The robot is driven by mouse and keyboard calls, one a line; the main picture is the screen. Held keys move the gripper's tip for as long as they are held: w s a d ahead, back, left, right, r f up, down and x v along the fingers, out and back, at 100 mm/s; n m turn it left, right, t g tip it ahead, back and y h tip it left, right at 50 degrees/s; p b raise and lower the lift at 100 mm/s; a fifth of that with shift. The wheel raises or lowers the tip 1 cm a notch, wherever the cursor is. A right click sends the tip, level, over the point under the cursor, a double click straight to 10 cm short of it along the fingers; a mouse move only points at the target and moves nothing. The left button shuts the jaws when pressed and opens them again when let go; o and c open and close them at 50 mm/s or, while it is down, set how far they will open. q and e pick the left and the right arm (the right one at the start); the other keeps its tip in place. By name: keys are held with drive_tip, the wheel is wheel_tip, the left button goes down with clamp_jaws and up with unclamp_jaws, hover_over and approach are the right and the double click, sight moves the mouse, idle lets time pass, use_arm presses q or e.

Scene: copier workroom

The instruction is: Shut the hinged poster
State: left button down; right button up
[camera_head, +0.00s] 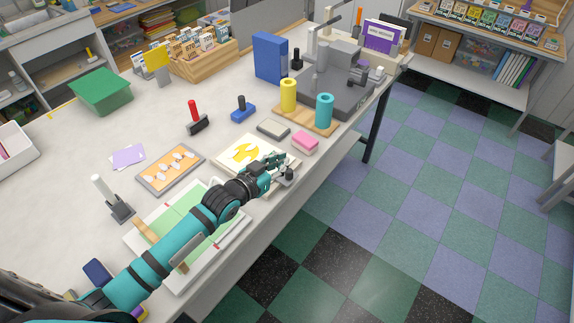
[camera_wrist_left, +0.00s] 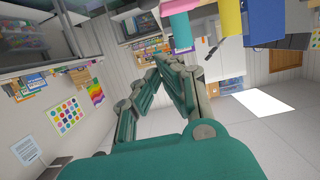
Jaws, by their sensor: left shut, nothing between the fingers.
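A flat white board with a yellow print (camera_head: 243,153) lies on the table and looks like the poster. Its hinge cannot be made out. My left gripper (camera_head: 277,168) is at the board's near right edge, low over the table's front edge. Its fingers are shut and empty, and they also show in the left wrist view (camera_wrist_left: 165,62). A small dark knob (camera_head: 289,175) is beside the fingertips; I cannot tell whether they touch. My left forearm crosses a green-and-white board (camera_head: 176,213) and hides part of it. My right gripper is out of view.
A pink block (camera_head: 305,142) and a grey pad (camera_head: 273,128) lie just behind the gripper. Yellow (camera_head: 288,96) and cyan (camera_head: 324,112) cylinders stand on a wooden base further back. The tray with white pieces (camera_head: 158,176) is left. The floor in front is free.

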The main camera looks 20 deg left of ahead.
use_arm(q)
drive_tip(key=x, duration=0.3)
drive_tip(key=shift+f+p, duration=0.3)
drive_tip(key=shift+f, duration=0.1)
wheel_tip(320, 180, down, 2)
drive_tip(key=shift+f, duration=0.15)
drive_tip(key=shift+s+f, duration=0.1)
drive_tip(key=shift+f, duration=0.35)
drive_tip(key=shift+f, duration=0.1)
